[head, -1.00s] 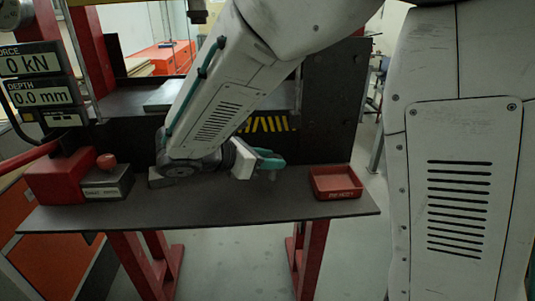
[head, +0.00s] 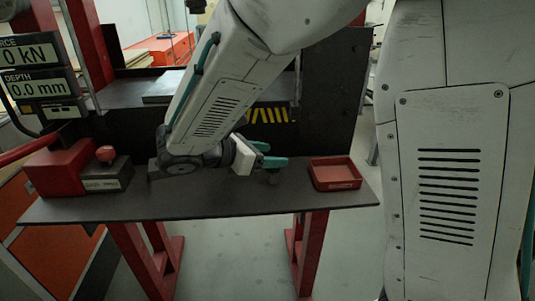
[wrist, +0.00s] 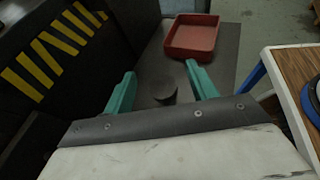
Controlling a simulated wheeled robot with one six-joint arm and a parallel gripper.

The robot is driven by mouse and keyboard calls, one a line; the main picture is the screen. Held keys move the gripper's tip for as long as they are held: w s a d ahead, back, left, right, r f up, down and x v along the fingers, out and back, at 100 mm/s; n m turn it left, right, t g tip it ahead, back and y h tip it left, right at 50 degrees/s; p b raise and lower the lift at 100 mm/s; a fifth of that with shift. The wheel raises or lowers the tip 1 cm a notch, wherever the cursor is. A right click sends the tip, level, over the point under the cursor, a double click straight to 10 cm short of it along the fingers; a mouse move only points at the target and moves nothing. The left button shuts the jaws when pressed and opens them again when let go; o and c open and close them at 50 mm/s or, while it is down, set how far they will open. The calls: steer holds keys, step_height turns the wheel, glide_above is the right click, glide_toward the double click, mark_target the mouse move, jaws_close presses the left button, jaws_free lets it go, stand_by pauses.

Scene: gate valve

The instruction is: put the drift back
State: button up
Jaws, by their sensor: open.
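A short dark grey cylinder, which I take to be the drift (wrist: 164,95), stands upright on the grey bench between my fingers in the wrist view. In the head view a small dark shape just below the fingers appears to be the same drift (head: 273,178). My gripper (head: 270,154) is open, its two teal fingers spread apart. In the wrist view the fingers of my gripper (wrist: 161,74) lie on either side of the drift, with visible gaps. The drift's lower part is partly hidden by my gripper body.
A shallow red tray (head: 335,187) sits at the bench's right end; it looks empty in the wrist view (wrist: 193,54). A red block and a dark block with a red knob (head: 105,154) stand at the left. The front of the bench (head: 210,205) is clear.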

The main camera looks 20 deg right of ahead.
steer(key=shift+r, duration=0.2)
steer(key=r+v, duration=0.1)
steer(key=v, duration=1.1)
steer(key=s+d+m+g+y, duration=0.35)
steer(key=s+d+m, duration=0.35)
steer(key=d, duration=0.4)
steer(key=s+d+f+m+t+y, duration=0.2)
steer(key=s+d+m+t+y, duration=0.1)
steer(key=s+m+y, duration=0.6)
steer(key=s+d+m, duration=0.1)
steer(key=s+m, duration=0.2)
steer(key=s, duration=0.1)
steer(key=shift+s+m+y, duration=0.35)
steer(key=shift+m, duration=0.05)
steer(key=shift+d+f, duration=0.1)
